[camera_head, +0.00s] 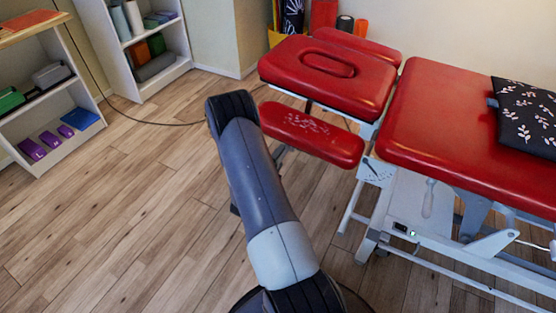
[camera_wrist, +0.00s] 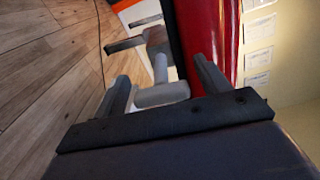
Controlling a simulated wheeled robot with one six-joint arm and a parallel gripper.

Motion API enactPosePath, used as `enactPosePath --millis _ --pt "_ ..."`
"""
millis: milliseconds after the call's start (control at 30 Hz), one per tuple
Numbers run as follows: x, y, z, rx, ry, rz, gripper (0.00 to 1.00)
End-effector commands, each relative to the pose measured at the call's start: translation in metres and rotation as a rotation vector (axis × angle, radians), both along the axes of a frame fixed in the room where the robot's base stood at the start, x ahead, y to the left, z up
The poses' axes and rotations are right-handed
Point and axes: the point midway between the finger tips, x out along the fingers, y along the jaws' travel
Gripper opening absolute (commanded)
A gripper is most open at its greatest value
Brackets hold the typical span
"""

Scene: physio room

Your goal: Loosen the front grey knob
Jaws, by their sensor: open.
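In the wrist view my gripper (camera_wrist: 161,68) is open, with one dark finger at each side. A light grey piece with a rounded end (camera_wrist: 162,95) and a short stem lies between the fingers as seen from the wrist; it looks like the grey knob. I cannot tell whether the fingers touch it. A red pad (camera_wrist: 206,30) of the treatment table runs just behind the right finger. In the head view my arm reaches towards the table's front red armrest pad (camera_head: 312,137), and my gripper and the knob are hidden.
The red treatment table (camera_head: 450,115) fills the right, with a patterned dark cushion (camera_head: 528,112) on top and a pale metal frame (camera_head: 445,262) below. Shelves (camera_head: 128,40) stand at the back left. A dark cable lies on the wooden floor (camera_head: 110,200), which is mostly clear at left.

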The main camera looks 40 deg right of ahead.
Motion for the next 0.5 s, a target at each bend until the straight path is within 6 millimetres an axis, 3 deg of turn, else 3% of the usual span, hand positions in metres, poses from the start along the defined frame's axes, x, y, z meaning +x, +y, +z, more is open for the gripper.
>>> enactPosePath --millis 500 --pt "-0.031 0.077 0.000 0.000 0.004 0.005 0.71"
